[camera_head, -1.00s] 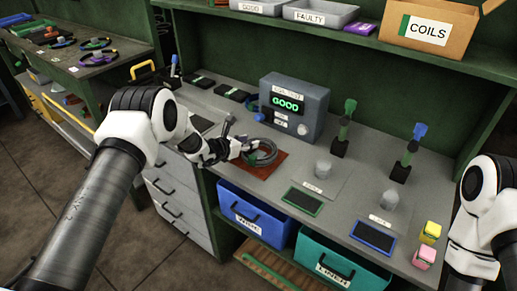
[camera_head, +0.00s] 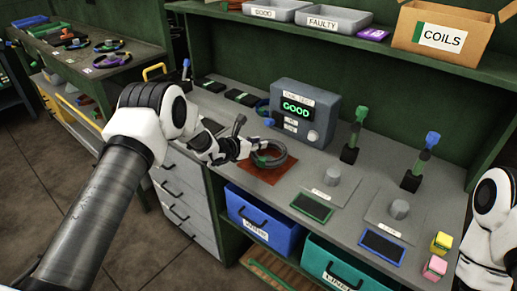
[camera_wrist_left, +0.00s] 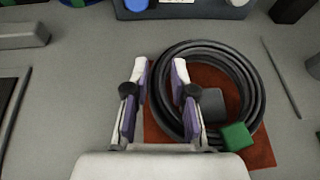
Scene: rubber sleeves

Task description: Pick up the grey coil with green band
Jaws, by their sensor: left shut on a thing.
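The grey coil (camera_head: 280,162) with a green band lies at the red-brown mat (camera_head: 262,176) on the workbench, in front of the test box. In the left wrist view the coil (camera_wrist_left: 257,85) is a ring of several dark grey loops, with a green block (camera_wrist_left: 236,136) at its lower right and a grey square piece inside the ring. My left gripper (camera_head: 250,147) is at the coil's left side. In the left wrist view its fingers (camera_wrist_left: 158,95) stand on both sides of the coil's left edge, shut on it. My right gripper is out of view; only part of that arm shows.
The test box (camera_head: 303,112) behind the coil reads GOOD. Grey pegs, green and blue framed pads, and two upright connector stands (camera_head: 353,140) are to the right. Blue and teal bins (camera_head: 345,265) sit below. A COILS box (camera_head: 440,35) is on the shelf.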

